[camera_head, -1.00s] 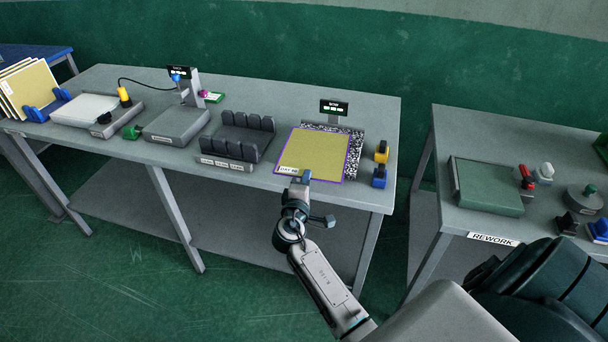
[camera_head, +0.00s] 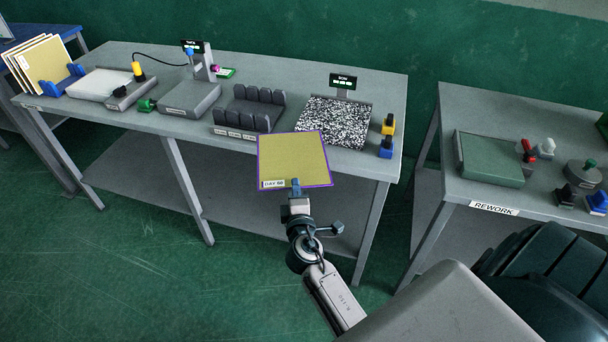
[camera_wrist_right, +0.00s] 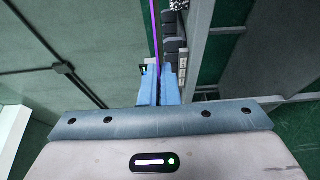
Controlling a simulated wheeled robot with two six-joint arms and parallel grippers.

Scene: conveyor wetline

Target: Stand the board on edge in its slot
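In the right wrist view the board shows edge-on as a thin purple line (camera_wrist_right: 155,30) between the blue fingers of the right gripper (camera_wrist_right: 159,88). A dark slotted rack (camera_head: 248,112) stands on the bench left of and beyond the board, with upright dividers and labels along its front. My left gripper is not in view.
A black-and-white speckled plate (camera_head: 334,122) with a small display lies bare on the bench. Yellow (camera_head: 388,125) and blue (camera_head: 385,149) blocks stand right of it. Several boards stand in a blue holder (camera_head: 60,82) at far left. The rework bench (camera_head: 520,210) is at right.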

